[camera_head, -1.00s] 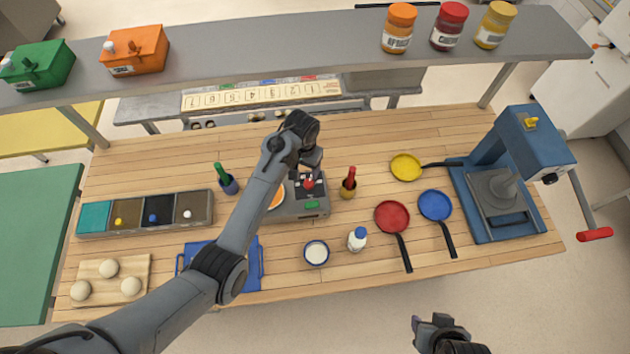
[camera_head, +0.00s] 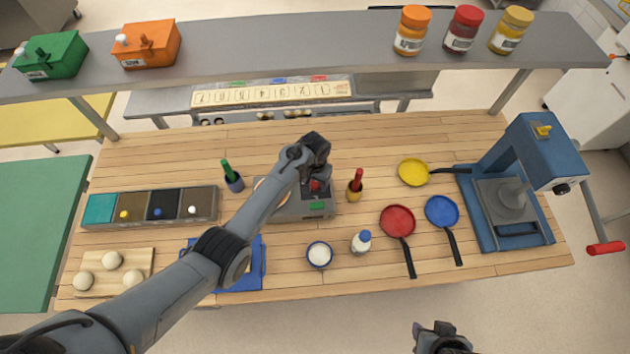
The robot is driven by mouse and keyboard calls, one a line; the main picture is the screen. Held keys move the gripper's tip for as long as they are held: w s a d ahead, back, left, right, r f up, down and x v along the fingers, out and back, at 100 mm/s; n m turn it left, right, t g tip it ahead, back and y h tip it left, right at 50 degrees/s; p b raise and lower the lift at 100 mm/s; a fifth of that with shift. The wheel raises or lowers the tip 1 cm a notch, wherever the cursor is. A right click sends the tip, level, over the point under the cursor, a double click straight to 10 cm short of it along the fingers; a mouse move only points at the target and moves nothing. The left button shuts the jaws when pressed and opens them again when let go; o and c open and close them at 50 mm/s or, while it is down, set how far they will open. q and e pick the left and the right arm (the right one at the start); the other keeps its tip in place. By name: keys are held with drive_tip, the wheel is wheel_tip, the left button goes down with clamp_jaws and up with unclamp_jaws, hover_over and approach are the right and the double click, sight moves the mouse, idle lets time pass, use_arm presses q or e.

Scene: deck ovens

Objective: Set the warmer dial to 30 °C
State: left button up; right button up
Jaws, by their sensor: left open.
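The warmer (camera_head: 290,211) is a grey box near the middle of the wooden table, with a green panel (camera_head: 317,206) on its front. Its red dial (camera_head: 316,186) shows on the dark top right part, just below my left gripper. My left gripper (camera_head: 319,179) is open and close over the dial; whether it touches the dial I cannot tell. The dial's scale and setting are too small and covered to read. My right gripper (camera_head: 438,329) shows at the bottom edge, off the table and far from the warmer.
A green-handled holder (camera_head: 234,183) and a red-handled holder (camera_head: 354,192) flank the warmer. A white bowl (camera_head: 320,255) and a bottle (camera_head: 361,242) stand in front. Pans (camera_head: 398,221) and a blue press (camera_head: 552,165) are at right. A shelf (camera_head: 290,52) spans the back.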

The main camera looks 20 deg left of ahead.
use_arm(q)
drive_tip(key=shift+f, duration=0.2)
drive_tip(key=c, duration=1)
drive_tip(key=shift+c, duration=0.2)
